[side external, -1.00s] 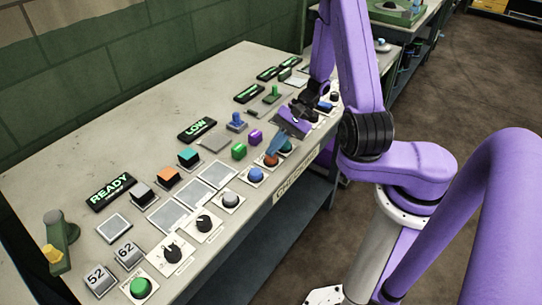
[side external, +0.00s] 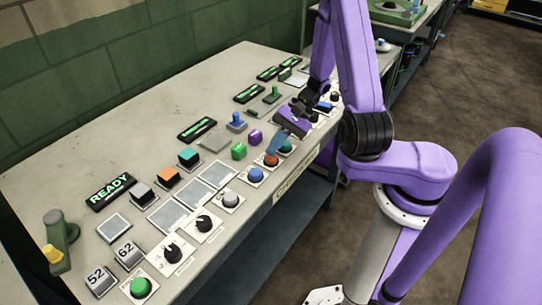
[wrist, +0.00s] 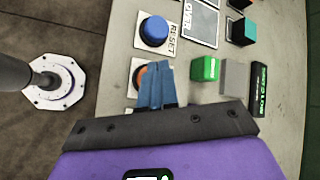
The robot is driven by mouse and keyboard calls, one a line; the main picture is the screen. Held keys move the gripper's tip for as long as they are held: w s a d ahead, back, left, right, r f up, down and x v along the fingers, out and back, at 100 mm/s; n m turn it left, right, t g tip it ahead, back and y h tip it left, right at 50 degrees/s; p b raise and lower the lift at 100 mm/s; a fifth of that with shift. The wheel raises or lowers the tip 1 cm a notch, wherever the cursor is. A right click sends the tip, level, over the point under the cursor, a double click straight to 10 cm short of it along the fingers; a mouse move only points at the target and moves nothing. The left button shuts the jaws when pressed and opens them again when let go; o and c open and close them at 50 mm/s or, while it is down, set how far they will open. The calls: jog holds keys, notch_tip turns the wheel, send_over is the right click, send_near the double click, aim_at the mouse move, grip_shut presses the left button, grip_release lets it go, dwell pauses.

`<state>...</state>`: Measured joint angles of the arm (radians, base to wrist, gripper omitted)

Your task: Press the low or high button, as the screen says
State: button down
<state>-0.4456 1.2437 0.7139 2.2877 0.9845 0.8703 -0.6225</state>
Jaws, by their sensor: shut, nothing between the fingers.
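My gripper (side external: 274,152) is shut and empty, with its blue fingertips at an orange-red button (side external: 271,160) on a white plate near the bench's front edge. In the wrist view the fingertips (wrist: 157,80) cover part of the orange button (wrist: 138,76); whether they touch it I cannot tell. Low and high labels are not readable on the buttons.
A blue button (side external: 256,174) is on the near side; its plate reads RESET in the wrist view. Green (side external: 239,151) and purple (side external: 255,138) blocks stand behind the buttons. A READY screen (side external: 111,192), knobs and several other controls fill the bench.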

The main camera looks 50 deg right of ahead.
aim_at(270, 158)
jog(key=shift+r, duration=0.45)
jog(key=shift+r, duration=2.5)
jog(key=s+a+r+n+g+h, duration=0.4)
jog(key=a+n+g, duration=0.2)
jog(key=n, duration=0.5)
jog(key=s+r+n+t+h, duration=0.3)
jog(key=s+r+n+h, duration=0.1)
jog(key=s+n, duration=1)
jog(key=shift+s+d+r, duration=0.15)
jog(key=shift+s+r, duration=0.4)
jog(key=shift+s, duration=0.1)
